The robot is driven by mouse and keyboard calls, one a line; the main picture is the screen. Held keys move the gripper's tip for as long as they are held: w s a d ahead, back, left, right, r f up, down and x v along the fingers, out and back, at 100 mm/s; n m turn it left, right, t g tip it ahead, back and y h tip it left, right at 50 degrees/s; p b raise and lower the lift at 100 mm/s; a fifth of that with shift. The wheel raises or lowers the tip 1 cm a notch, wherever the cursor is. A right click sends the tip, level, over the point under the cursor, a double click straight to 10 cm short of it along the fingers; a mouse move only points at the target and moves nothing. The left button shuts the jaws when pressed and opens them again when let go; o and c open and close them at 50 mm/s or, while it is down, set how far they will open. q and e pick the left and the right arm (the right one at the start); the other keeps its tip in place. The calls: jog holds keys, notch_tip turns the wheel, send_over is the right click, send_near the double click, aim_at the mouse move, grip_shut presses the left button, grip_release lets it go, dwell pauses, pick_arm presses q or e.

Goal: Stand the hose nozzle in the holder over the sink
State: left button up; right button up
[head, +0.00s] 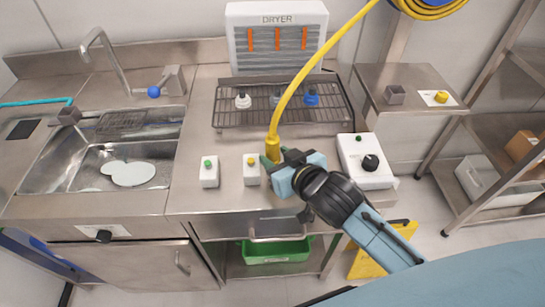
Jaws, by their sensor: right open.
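A teal hose (35,103) enters from the left edge and bends down at a small grey block (68,116) over the left part of the sink (40,172). I cannot tell a separate nozzle from the block there. My right gripper (270,160) is open over the counter, its fingertips at the yellow end piece (273,147) of a yellow hose (310,67). I cannot tell whether they touch it. This hose runs up to a coil at the top right. My left gripper is out of view.
A faucet (108,55) and a blue-knobbed fitting (154,92) stand behind the sink; a white plate-like piece (130,173) lies in it. A wire rack (235,117) with small suction-cup pieces and two button boxes (209,172) are on the counter. A white knob box (366,161) stands at right.

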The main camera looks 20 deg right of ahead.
aim_at(269, 150)
jog(key=x, duration=0.4)
jog(key=shift+w+r, duration=0.1)
jog(key=shift+w, duration=0.1)
jog(key=shift+c, duration=0.2)
grip_shut()
notch_tip(269, 150, up, 9)
jog(key=shift+r+p, duration=0.15)
jog(key=shift+p, duration=0.8)
jog(key=s+d+m+h, duration=0.2)
jog(key=s+d, duration=0.2)
jog(key=shift+s+d+r+h, duration=0.3)
jog(key=shift+d+r, duration=0.1)
jog(key=shift+r, duration=0.1)
